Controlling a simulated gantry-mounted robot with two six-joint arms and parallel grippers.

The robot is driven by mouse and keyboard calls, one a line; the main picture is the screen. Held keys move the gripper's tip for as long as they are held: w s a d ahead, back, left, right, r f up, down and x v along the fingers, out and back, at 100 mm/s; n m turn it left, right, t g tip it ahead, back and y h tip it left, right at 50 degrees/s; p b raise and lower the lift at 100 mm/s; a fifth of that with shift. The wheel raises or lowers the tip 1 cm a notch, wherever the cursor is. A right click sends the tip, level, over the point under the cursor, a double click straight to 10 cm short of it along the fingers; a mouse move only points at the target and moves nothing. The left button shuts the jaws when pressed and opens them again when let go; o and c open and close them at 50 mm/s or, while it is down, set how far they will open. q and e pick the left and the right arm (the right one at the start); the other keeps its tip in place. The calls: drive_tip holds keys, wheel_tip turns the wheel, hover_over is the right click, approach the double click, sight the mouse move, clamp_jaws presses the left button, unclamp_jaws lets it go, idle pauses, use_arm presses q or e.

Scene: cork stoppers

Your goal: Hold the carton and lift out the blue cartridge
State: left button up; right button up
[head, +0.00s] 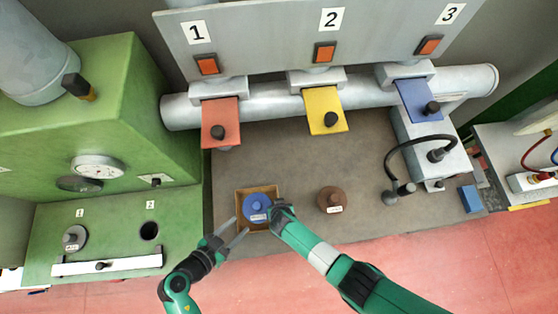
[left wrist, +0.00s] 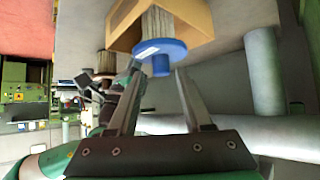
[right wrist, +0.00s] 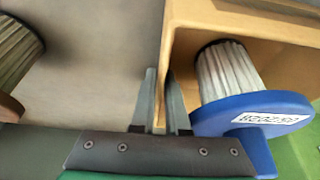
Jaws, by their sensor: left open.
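The blue cartridge (head: 257,207) stands in the open carton (head: 241,195) on the bench. Its blue cap, short knob and white label face up, and a pleated white body shows below the cap (right wrist: 255,112) in the right wrist view. My left gripper (head: 234,230) is open just left of and in front of the carton. In the left wrist view the cap (left wrist: 158,50) is just beyond the spread fingertips (left wrist: 157,72), with nothing held. My right gripper (head: 277,209) is at the carton's right side, its fingers (right wrist: 162,75) close on both sides of the carton wall (right wrist: 165,30).
A brown cartridge (head: 331,200) stands on the bench right of my right gripper. A green machine (head: 120,110) with a gauge rises at left. A pipe with red (head: 220,122), yellow (head: 326,110) and blue (head: 417,99) flaps runs behind. Bare bench lies behind the carton.

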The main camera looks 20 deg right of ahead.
sight(258, 209)
drive_tip(key=shift+w+f, duration=0.2)
drive_tip(key=shift+f, duration=0.35)
drive_tip(key=shift+c, duration=0.3)
clamp_jaws()
idle(0.9)
drive_tip(key=o, duration=0.5)
unclamp_jaws()
drive_tip(key=v, duration=1.2)
